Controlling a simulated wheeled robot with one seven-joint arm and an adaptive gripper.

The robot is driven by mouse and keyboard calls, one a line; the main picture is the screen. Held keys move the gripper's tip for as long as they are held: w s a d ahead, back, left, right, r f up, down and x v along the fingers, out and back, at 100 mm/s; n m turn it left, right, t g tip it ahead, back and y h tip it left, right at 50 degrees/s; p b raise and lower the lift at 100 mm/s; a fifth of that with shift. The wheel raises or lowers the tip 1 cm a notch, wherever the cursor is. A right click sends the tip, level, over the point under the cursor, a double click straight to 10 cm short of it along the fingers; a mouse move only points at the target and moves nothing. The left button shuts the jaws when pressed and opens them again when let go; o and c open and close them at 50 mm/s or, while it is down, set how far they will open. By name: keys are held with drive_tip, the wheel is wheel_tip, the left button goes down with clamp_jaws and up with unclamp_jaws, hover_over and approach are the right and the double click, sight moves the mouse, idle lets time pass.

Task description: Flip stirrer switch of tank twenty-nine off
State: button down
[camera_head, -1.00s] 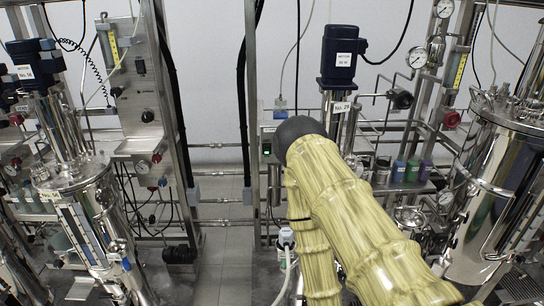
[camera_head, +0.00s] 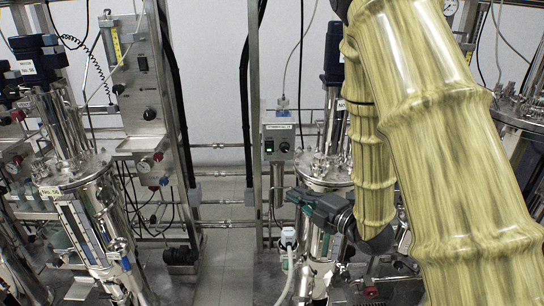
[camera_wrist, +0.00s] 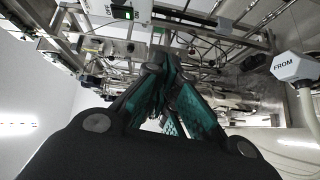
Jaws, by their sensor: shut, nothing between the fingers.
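A grey stirrer control box (camera_head: 280,138) is fixed to the frame in the middle of the head view. The tank (camera_head: 325,172) stands right of the box, partly hidden by my arm. My gripper (camera_head: 292,197) is shut and empty, below and slightly right of the box, pointing left and apart from the switch. In the wrist view the teal-padded fingers (camera_wrist: 160,62) meet at their tips.
A white fitting (camera_head: 288,237) with a hose stands below my gripper; it also shows in the wrist view (camera_wrist: 297,67). A metal post (camera_head: 251,120) rises left of the box. Another tank (camera_head: 85,190) stands at left. Between them is an open floor gap.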

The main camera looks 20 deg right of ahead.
wheel_tip(320, 180, up, 6)
drive_tip(key=n+y, duration=0.1)
drive_tip(key=n, duration=0.2)
drive_tip(key=shift+s+t+y, duration=0.2)
drive_tip(key=shift+t+y, duration=0.2)
drive_tip(key=shift+w, duration=0.1)
drive_tip(key=p, duration=0.3)
approach(269, 147)
drive_tip(key=w+a+r, duration=0.1)
drive_tip(key=w+a, duration=0.3)
drive_tip(key=a, duration=0.2)
drive_tip(key=shift+w+d+p, duration=0.3)
drive_tip(key=shift+w+d, duration=0.05)
drive_tip(key=shift+d, duration=0.05)
